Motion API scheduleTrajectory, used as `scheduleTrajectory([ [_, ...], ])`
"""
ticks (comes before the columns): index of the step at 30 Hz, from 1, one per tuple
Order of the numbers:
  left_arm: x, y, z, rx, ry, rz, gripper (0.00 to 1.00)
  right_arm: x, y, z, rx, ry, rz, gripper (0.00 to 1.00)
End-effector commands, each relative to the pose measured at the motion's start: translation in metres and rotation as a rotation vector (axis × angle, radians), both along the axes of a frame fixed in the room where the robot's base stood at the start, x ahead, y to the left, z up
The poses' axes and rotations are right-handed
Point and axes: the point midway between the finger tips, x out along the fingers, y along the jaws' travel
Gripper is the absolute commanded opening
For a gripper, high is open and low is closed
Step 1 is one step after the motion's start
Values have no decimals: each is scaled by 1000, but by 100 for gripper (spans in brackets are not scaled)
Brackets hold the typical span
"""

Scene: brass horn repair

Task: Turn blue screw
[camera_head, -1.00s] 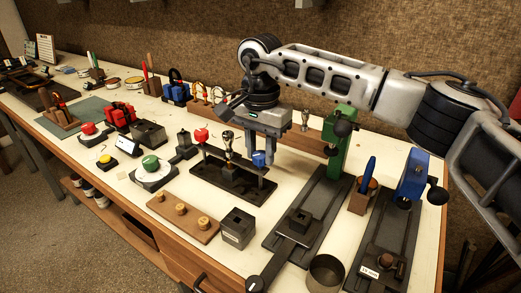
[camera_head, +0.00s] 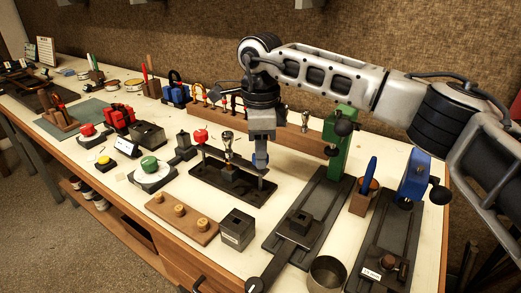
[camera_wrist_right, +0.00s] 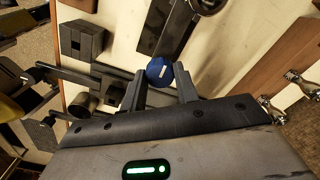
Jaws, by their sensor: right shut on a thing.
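The blue screw (camera_wrist_right: 159,71) has a round blue head with a short white mark and sits between the two fingers of my right gripper (camera_wrist_right: 161,88) in the wrist view. In the head view my right gripper (camera_head: 261,150) points down over the right post of a black fixture (camera_head: 222,187), shut on the screw. A red knob (camera_head: 200,135) tops the fixture's left post. A silver mouthpiece-like part (camera_head: 228,146) stands between the posts. My left gripper is not in view.
A green press (camera_head: 338,150) and a blue press (camera_head: 412,180) stand to the right. A wooden rack (camera_head: 288,127) runs behind my gripper.

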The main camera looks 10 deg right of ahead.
Motion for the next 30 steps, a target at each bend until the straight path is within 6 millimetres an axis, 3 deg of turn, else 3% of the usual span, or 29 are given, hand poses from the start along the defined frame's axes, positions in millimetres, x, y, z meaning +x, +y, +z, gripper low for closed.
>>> scheduleTrajectory([
  [30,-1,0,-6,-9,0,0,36,1,0,3,2,-6,-969,8],
])
